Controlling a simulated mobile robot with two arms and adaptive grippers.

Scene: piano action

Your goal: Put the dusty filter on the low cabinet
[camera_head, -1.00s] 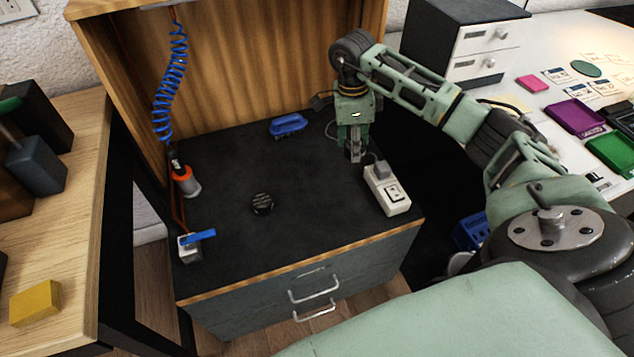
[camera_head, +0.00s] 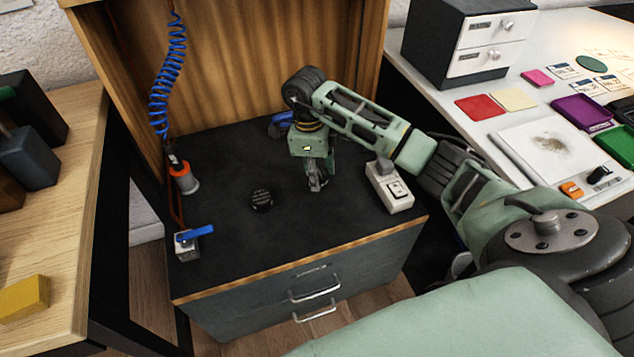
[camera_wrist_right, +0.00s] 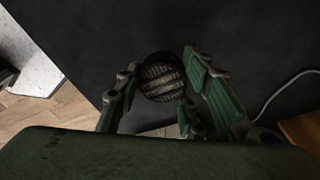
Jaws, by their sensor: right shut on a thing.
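My right gripper (camera_head: 317,184) hangs over the low cabinet (camera_head: 285,238), left of the white switch box. In the right wrist view its fingers (camera_wrist_right: 163,84) are shut on the dusty filter (camera_wrist_right: 161,79), a round dark-rimmed disc with pale ridges across its face. In the head view the filter is mostly hidden by the fingers. I cannot tell whether it touches the black cabinet top. My left gripper is not in view.
A black round disc (camera_head: 261,200) lies left of my gripper. A white switch box (camera_head: 390,187) stands at the right edge. A blue-handled valve (camera_head: 190,242) and an orange-collared hose fitting (camera_head: 184,178) are left. The front middle is clear.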

